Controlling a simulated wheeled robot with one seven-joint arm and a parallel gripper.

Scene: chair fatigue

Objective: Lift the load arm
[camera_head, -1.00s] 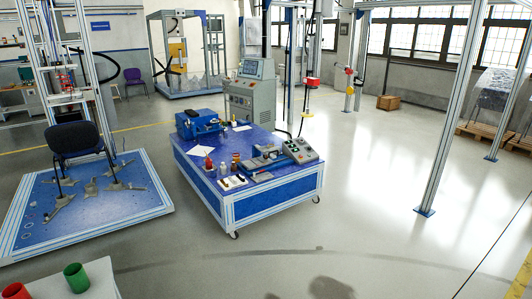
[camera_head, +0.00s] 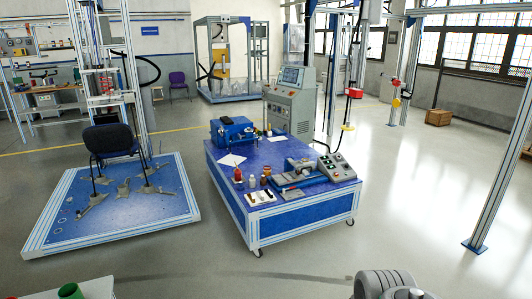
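A chair test rig stands at the left of the head view: a blue base plate (camera_head: 60,225) with pale rails, and a tall metal frame (camera_head: 134,90) behind it. A black chair (camera_head: 112,139) stands on the plate, with several grey metal pieces around its feet. Small mechanisms with a red part (camera_head: 107,80) show on the frame above and behind the chair. I cannot tell which part is the load arm. A grey ribbed part of my own arm shows at the bottom right edge. My gripper is not in view.
A blue wheeled bench (camera_head: 300,222) stands right of the rig, with a blue vise, bottles and a button box on it. A grey control console (camera_head: 290,105) stands behind it. A white tabletop (camera_head: 98,289) with a green cup (camera_head: 70,291) is at bottom left. Floor between rig and bench is clear.

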